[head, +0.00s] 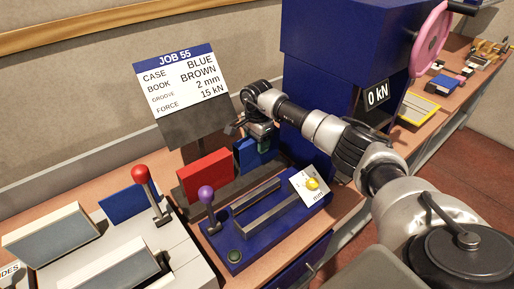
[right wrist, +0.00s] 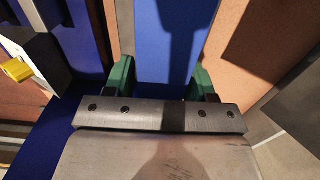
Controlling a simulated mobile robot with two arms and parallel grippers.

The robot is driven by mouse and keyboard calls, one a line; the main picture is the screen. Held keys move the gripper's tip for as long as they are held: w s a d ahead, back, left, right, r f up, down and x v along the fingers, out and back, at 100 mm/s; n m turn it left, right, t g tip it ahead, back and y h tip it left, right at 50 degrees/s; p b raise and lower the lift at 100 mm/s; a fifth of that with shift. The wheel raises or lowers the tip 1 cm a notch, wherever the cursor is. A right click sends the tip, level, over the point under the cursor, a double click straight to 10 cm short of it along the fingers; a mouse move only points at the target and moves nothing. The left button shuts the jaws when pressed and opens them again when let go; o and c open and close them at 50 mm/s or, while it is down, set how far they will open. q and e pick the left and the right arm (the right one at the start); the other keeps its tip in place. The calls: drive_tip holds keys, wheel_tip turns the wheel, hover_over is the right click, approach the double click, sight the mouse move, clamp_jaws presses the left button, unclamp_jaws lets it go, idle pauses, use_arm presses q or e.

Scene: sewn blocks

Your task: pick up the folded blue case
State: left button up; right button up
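The folded blue case (head: 246,156) stands upright in the head view, just right of an upright red case (head: 206,175). My right gripper (head: 262,144) is at the blue case's upper right part and hides some of it. In the right wrist view its two green fingers (right wrist: 160,84) are spread apart. A blue surface (right wrist: 165,45) shows between and beyond them; I cannot tell whether they touch it. My left gripper is not in view.
A blue fixture (head: 240,250) with rails and a purple-knobbed lever (head: 207,197) lies in front. A red-knobbed lever (head: 142,176) stands left. A job card (head: 181,82) reads case blue, book brown.

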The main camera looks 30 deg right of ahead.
drive_tip(key=c, duration=0.7)
drive_tip(key=shift+r, duration=0.1)
